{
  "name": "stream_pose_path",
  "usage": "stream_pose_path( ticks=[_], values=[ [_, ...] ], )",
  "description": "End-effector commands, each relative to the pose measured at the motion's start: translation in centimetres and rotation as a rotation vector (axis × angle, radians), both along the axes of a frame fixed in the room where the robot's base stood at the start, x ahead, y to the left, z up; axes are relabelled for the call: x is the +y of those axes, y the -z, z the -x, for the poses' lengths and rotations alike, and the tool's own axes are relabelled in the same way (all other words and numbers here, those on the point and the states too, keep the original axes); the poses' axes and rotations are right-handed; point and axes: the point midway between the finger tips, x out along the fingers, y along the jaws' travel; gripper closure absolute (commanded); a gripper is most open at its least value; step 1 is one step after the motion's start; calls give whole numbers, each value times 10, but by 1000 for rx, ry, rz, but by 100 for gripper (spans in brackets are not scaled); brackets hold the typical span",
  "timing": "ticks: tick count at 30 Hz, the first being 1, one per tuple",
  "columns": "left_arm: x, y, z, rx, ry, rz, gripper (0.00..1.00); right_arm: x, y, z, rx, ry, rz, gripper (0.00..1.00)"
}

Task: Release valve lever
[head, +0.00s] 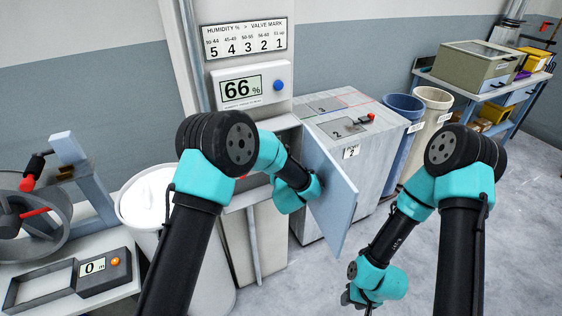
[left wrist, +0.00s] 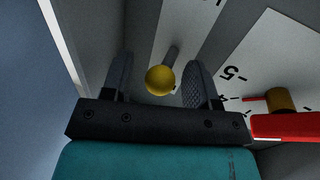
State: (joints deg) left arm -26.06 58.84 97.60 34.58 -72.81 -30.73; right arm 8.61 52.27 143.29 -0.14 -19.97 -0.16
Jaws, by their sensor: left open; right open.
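A round yellow knob (left wrist: 160,81) on a grey stem sits between the two open fingers of my left gripper (left wrist: 161,66) in the left wrist view. The fingers stand apart on either side of it, with gaps showing. A red bar (left wrist: 295,126) lies at the right edge, beside a brass pivot (left wrist: 283,99) and a white marked scale (left wrist: 262,60). In the head view my left gripper and the knob are hidden behind my own arm and a blue door. My right gripper (head: 360,297) hangs low over the floor, apart from everything.
The light blue door (head: 338,205) stands open close by my left forearm. A display (head: 252,86) reads 66 % under a humidity chart (head: 245,38). A grey cabinet (head: 375,150) stands to the right, a white bin (head: 150,195) to the left. The right-hand floor is clear.

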Motion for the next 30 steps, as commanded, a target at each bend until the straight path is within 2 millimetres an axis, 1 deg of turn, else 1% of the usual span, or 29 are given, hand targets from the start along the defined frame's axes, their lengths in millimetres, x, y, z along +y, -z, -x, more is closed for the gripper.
stream_pose_path(
  ticks=[7,22,30],
  values=[
    [0,0,0,0,0,0,47,0,0,0,0,0,0,57],
    [0,0,0,0,0,0,95,0,0,0,0,0,0,57],
    [0,-1,0,18,-1,9,95,0,0,0,0,0,0,57]
  ],
)
